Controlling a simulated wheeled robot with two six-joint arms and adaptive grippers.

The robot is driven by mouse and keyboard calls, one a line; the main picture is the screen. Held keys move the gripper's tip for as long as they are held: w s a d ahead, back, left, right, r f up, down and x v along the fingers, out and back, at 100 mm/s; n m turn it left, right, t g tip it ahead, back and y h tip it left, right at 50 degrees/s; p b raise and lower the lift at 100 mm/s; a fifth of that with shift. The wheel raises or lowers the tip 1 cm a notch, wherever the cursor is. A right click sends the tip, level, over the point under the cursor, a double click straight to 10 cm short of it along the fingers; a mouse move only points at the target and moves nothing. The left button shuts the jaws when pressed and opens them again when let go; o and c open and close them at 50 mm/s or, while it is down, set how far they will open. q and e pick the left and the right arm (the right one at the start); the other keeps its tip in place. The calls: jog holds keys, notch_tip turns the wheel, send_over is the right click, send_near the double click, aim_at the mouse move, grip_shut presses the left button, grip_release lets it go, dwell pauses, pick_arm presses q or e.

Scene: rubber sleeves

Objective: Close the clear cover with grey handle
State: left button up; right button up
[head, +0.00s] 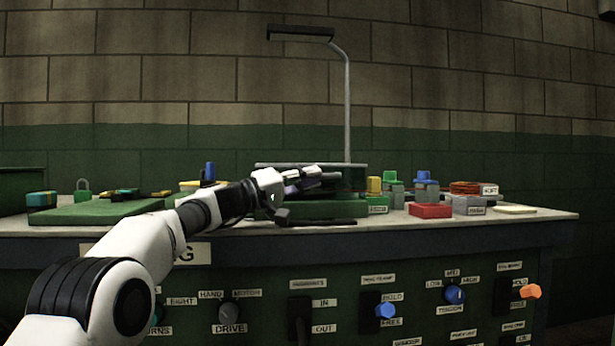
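My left arm comes in from the lower left. Its gripper (325,178) is at the middle of the bench, in front of a dark green machine. The machine has a green base (318,209) and a flat, thin-edged top (290,165) above it. The fingers overlap the gap between top and base. I cannot tell whether they touch anything or how far apart they are. I cannot make out the clear cover or its grey handle for certain; my gripper and wrist hide part of the machine's front. My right gripper is not in view.
A lamp post (347,110) rises behind the machine. To the right are a yellow-topped piece (374,185), blue-topped grey blocks (426,188) and a red box (430,211). A green mat (95,212) lies left. Knobs and switches, including an orange one (530,291), line the bench front.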

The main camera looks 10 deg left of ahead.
pick_arm(q)
jog(key=shift+o, duration=0.9)
jog(key=shift+w+f, duration=0.1)
jog(key=shift+f, duration=0.2)
jog(key=shift+r, duration=0.1)
jog(key=shift+a, duration=0.15)
jog(key=v, duration=1.1)
jog(key=shift+s+a, duration=0.15)
jog(key=shift+s, duration=0.25)
